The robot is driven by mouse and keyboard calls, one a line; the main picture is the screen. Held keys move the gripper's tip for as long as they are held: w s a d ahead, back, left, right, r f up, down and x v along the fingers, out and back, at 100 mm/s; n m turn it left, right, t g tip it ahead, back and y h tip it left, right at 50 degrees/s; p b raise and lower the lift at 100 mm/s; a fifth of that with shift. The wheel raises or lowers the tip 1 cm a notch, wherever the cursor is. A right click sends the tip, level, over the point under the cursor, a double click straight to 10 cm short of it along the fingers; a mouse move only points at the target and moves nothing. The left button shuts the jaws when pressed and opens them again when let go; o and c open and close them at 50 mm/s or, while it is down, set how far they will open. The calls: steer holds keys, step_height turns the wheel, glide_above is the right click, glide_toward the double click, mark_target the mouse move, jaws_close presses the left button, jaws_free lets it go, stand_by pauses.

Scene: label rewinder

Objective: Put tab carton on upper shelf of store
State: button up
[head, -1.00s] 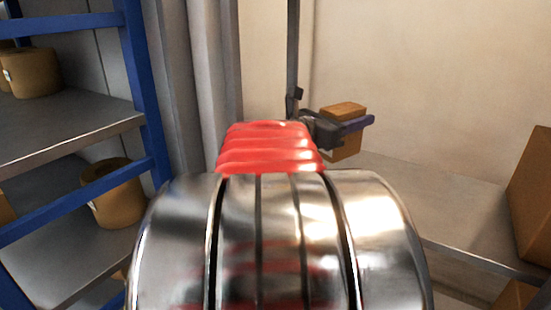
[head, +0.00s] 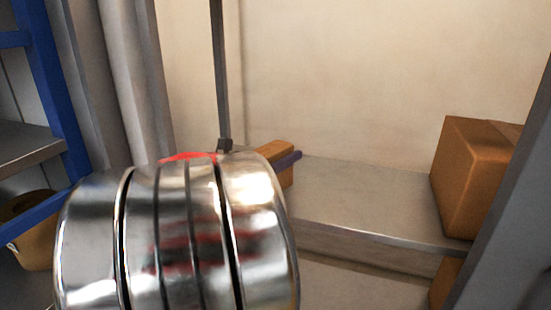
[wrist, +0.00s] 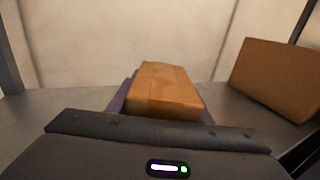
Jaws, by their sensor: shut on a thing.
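A small brown carton (wrist: 162,92) lies between the purple fingers of my gripper (wrist: 165,90) in the wrist view. My gripper is shut on it.
A larger brown box (head: 475,175) stands at the shelf's right end. Another box (head: 446,282) shows partly on the level below. A grey post (head: 505,185) rises at the right. The shelf's middle is clear.

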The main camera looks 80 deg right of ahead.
steer(key=shift+f, duration=0.45)
steer(key=o, duration=1.3)
steer(key=shift+f, duration=0.1)
steer(key=shift+c, duration=0.2)
steer(key=shift+v, duration=6.05)
steer(key=shift+a, duration=0.1)
